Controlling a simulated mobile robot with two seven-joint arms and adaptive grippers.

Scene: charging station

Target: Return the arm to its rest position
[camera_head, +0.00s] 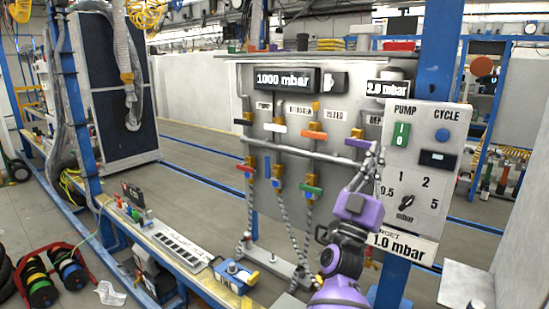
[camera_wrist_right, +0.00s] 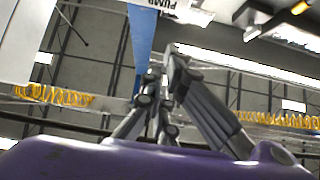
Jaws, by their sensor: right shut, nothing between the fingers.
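My right gripper (camera_head: 373,158) is raised in front of the charging panel (camera_head: 330,100), on the purple and black arm that comes up from the bottom. Its fingers are shut and empty. They overlap the panel's right part, close to the purple valve handle (camera_head: 358,143); I cannot tell whether they touch it. In the right wrist view the grey fingers (camera_wrist_right: 172,62) come together at their tips with nothing held. My left gripper and left arm do not show.
The pump and cycle control box (camera_head: 413,160) stands right of the gripper, on a blue post (camera_head: 436,50). Valves with coloured handles and hoses are left of it. A blue-framed bench (camera_head: 165,240) with a power strip (camera_head: 182,250) is lower left. Open floor lies behind.

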